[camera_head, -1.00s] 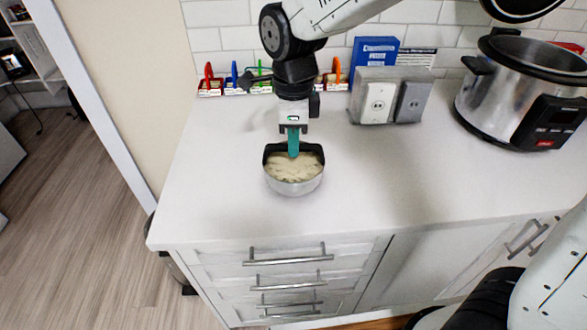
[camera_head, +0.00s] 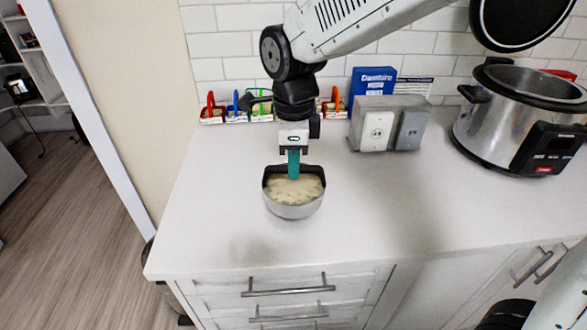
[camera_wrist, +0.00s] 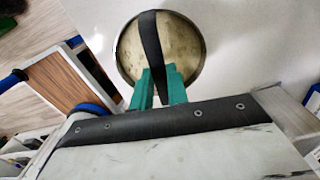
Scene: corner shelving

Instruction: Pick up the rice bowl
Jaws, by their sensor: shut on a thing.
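The rice bowl (camera_head: 293,210) is a round metal bowl filled with pale rice, with a black strap-like handle arching over it. It is at the middle of the head view, upright and apparently a little above the white counter. My gripper (camera_head: 294,174) points down over it, with its teal fingers shut on the black handle. In the wrist view, the bowl (camera_wrist: 188,45) is beyond the fingertips, and the handle runs between the two teal fingers (camera_wrist: 160,85). The arm and fingers hide part of the handle.
The white counter (camera_head: 390,205) is clear around the bowl. A large cooker (camera_head: 490,125) with its lid raised stands at the right. A grey outlet box (camera_head: 378,131), a blue box (camera_head: 372,81) and several small coloured containers (camera_head: 237,110) line the tiled wall. Drawers (camera_head: 290,290) are below.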

